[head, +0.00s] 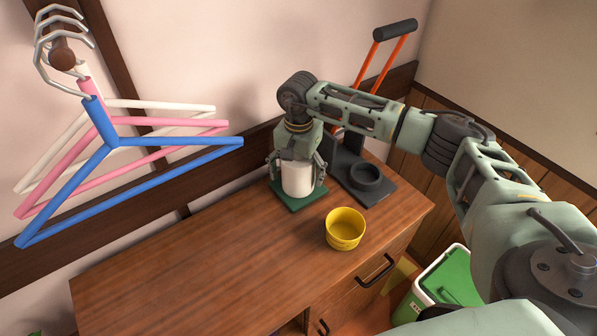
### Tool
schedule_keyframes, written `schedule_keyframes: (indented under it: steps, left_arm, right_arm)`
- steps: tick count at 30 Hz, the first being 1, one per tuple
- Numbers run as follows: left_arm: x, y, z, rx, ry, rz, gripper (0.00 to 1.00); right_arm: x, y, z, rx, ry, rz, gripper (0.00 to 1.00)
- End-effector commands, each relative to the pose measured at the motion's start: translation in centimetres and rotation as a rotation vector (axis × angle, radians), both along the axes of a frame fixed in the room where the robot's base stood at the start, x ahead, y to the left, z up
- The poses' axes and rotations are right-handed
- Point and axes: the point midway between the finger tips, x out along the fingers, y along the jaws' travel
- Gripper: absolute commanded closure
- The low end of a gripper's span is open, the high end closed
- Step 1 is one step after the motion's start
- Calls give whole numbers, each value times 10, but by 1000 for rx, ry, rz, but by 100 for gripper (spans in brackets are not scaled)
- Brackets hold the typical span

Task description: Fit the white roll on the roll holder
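The white roll (298,180) stands upright over the green square base of the roll holder (286,205), at the back of the wooden cabinet top. I see no clear gap between the roll and the base. The holder's post is hidden. My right gripper (298,170) points down over the roll, with one finger at each side of it. The fingers look close to the roll, but I cannot tell whether they press on it or stand slightly apart. My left gripper is out of view.
A yellow bowl (345,229) stands right and in front of the holder. A dark stand with a round cup (366,181) and orange-railed handle is just right. Blue, pink and white hangers (110,140) hang at left. The cabinet top's left side (190,270) is clear.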

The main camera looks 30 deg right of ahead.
Motion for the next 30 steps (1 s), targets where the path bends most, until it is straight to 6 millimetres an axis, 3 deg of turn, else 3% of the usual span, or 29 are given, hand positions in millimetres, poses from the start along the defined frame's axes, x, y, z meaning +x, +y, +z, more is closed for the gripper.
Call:
schedule_keyframes:
  steps: [10,14,24,30]
  left_arm:
    - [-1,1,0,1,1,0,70]
    - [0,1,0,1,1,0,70]
    - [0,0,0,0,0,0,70]
    - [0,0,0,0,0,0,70]
  right_arm:
    - [0,0,0,-1,1,0,13]
    - [1,0,11,0,-1,0,13]
    - [1,0,80,0,-4,0,13]
    - [0,0,110,0,-1,0,13]
